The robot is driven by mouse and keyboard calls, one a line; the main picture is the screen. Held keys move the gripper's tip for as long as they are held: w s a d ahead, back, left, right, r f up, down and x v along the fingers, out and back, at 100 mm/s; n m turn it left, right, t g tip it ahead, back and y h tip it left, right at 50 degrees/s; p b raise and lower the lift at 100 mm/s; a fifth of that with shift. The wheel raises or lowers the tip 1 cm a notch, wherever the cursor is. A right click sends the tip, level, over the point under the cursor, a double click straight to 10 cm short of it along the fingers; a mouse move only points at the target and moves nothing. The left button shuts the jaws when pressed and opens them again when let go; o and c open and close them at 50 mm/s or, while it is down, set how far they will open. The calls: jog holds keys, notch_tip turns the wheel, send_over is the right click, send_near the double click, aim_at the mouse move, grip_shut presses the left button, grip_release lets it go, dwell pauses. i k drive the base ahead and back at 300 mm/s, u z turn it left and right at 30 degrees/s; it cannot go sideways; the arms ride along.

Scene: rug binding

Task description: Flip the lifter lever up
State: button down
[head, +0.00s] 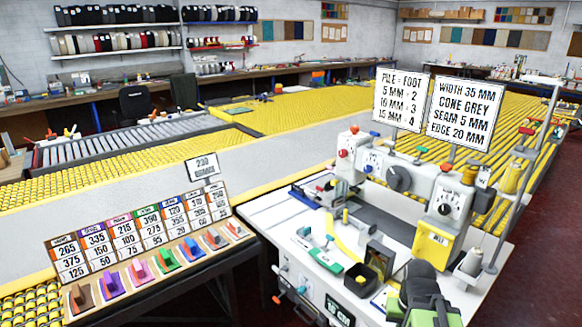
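The white binding machine (395,172) stands on a white table at the right of the head view. Small knobs and levers sit on it: a red knob (354,129) on top at its left end, a red one (343,154) lower on that end, and an orange one (445,168) on its right head. I cannot tell which is the lifter lever, or whether it is up or down. My dark arm end with my gripper (421,276) shows from behind at the bottom right, in front of the machine and apart from those knobs. Its fingers cannot be made out.
The white table (262,215) carries a black bin (361,279), small tools and a thread cone (470,264). A metal post (530,165) rises at its right. Two sign boards (402,100) stand above the machine. A rack of coloured feet (140,272) stands left.

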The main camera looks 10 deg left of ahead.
aim_at(330, 169)
jog(key=u, duration=0.85)
jog(key=i, duration=1.3)
jog(key=u, duration=0.9)
jog(key=k, duration=0.9)
jog(key=u, duration=0.1)
jog(key=i, duration=0.95)
jog(key=z, duration=0.05)
